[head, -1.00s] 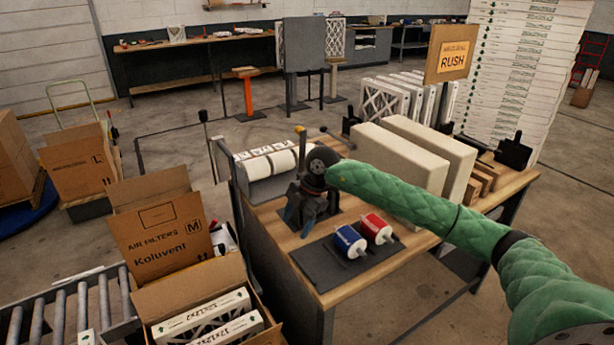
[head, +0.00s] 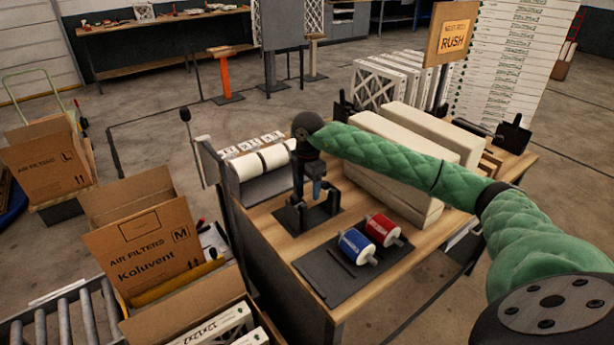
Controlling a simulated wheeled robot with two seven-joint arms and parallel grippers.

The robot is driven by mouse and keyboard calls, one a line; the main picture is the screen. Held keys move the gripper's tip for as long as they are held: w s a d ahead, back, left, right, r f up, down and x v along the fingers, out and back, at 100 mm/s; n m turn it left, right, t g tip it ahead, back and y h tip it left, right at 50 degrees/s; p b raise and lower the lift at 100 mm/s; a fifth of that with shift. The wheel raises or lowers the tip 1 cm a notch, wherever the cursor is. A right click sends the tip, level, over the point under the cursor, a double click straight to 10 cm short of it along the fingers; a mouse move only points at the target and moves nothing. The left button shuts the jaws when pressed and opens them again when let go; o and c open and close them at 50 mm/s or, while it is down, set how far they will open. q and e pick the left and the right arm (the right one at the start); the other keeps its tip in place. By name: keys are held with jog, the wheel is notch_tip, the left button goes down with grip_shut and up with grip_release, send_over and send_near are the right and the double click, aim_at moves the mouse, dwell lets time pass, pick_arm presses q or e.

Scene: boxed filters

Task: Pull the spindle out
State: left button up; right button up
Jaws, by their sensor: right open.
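My right gripper (head: 310,192) points down at a dark stand with two short uprights (head: 290,218) on a flat plate on the wooden bench. A blue roll (head: 356,245) and a red roll (head: 382,229) with pale ends lie on a dark mat (head: 325,283) in front. A thin dark bar or slot shows on the mat beside the blue roll. My left gripper is out of view.
White rolls (head: 262,162) sit in a grey holder behind the stand. Large cream blocks (head: 430,140) stand to the right, close to my arm. Open filter cartons (head: 150,250) are at the left. Bare bench (head: 420,236) shows right of the mat.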

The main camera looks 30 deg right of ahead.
aim_at(308, 197)
notch_tip(308, 197, down, 3)
jog(key=shift+f+p, duration=0.15)
jog(key=shift+p, duration=0.55)
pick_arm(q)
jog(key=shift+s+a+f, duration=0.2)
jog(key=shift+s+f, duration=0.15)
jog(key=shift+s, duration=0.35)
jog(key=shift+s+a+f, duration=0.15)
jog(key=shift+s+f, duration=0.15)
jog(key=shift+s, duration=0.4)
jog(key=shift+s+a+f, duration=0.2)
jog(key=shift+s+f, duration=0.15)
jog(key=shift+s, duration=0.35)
pick_arm(e)
jog(key=shift+f, duration=0.95)
jog(key=c, duration=1.2)
pick_arm(q)
jog(key=shift+p, duration=0.3)
pick_arm(e)
jog(key=shift+r, duration=0.1)
